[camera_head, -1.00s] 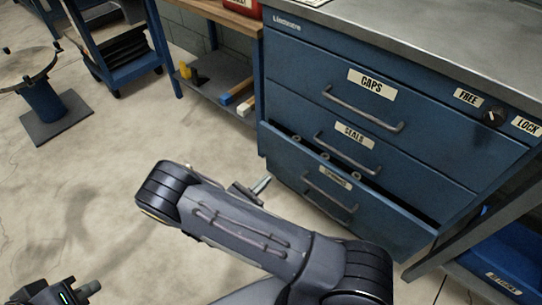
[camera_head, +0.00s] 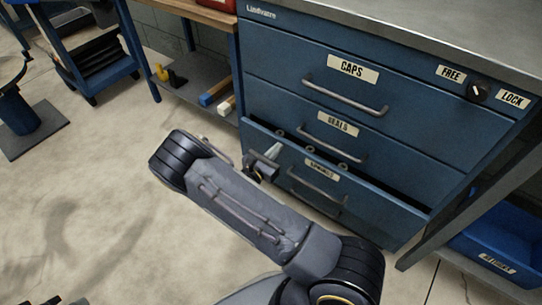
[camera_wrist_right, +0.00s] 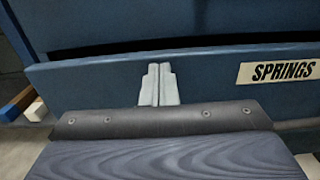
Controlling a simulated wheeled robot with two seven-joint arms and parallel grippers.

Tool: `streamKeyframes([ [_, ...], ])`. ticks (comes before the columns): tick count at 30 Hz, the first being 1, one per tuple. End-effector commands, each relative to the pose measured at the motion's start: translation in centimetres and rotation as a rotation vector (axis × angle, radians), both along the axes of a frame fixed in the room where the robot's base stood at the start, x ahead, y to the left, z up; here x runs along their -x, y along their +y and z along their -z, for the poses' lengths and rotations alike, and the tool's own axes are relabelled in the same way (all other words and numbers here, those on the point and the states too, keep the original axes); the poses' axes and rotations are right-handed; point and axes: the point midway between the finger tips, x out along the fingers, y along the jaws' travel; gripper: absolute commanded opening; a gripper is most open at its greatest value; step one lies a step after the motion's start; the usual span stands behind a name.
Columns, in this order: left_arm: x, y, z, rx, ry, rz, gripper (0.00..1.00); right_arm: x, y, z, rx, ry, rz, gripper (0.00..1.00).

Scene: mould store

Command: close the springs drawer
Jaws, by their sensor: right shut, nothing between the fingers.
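The springs drawer (camera_head: 380,216) is the lowest drawer of the blue cabinet and stands partly open, with a dark gap above its front. Its label also shows in the right wrist view (camera_wrist_right: 278,72), on the drawer front. My right gripper (camera_head: 273,152) is shut and empty, by the left part of that drawer front. In the right wrist view its pale fingertips (camera_wrist_right: 158,85) are together and overlap the drawer front, left of the label. I cannot tell whether they touch it. Only a sliver of my left gripper (camera_head: 72,302) shows at the bottom edge.
The caps drawer (camera_head: 345,90) and seals drawer (camera_head: 330,128) above look shut. A lock knob (camera_head: 478,93) sits between FREE and LOCK labels. A blue bin (camera_head: 500,240) is at right, a shelf (camera_head: 190,75) at left.

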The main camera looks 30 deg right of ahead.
Motion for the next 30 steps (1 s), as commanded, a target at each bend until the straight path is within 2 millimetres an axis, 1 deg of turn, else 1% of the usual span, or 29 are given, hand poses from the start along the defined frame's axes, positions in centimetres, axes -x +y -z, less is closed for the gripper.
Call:
streamKeyframes([
  [8, 0.0, 0.0, 0.0, 0.0, 0.0, 0.0, 0.0, 0.0, 0.0, 0.0, 0.0, 0.0, 0.0, 0.0],
  [10, 0.0, 0.0, 0.0, 0.0, 0.0, 0.0, 0.0, -0.1, -0.3, 0.0, 0.0, -0.001, 0.001, 0.0],
  [13, 0.0, 0.0, -0.1, 0.0, 0.0, 0.0, 0.0, -0.6, -1.5, 0.0, -0.001, -0.002, 0.004, 0.0],
  [17, 0.0, 0.0, -0.2, 0.0, 0.0, 0.0, 0.0, -1.4, -3.6, 0.0, 0.001, -0.001, 0.004, 0.0],
  [19, 0.0, 0.0, -0.2, 0.0, 0.0, 0.0, 0.0, -1.7, -4.1, 0.0, 0.0, 0.0, 0.002, 0.0],
  [30, 0.0, 0.0, -0.2, 0.0, 0.0, 0.0, 0.0, -1.9, -4.3, -0.1, 0.002, -0.003, 0.0, 0.0],
])
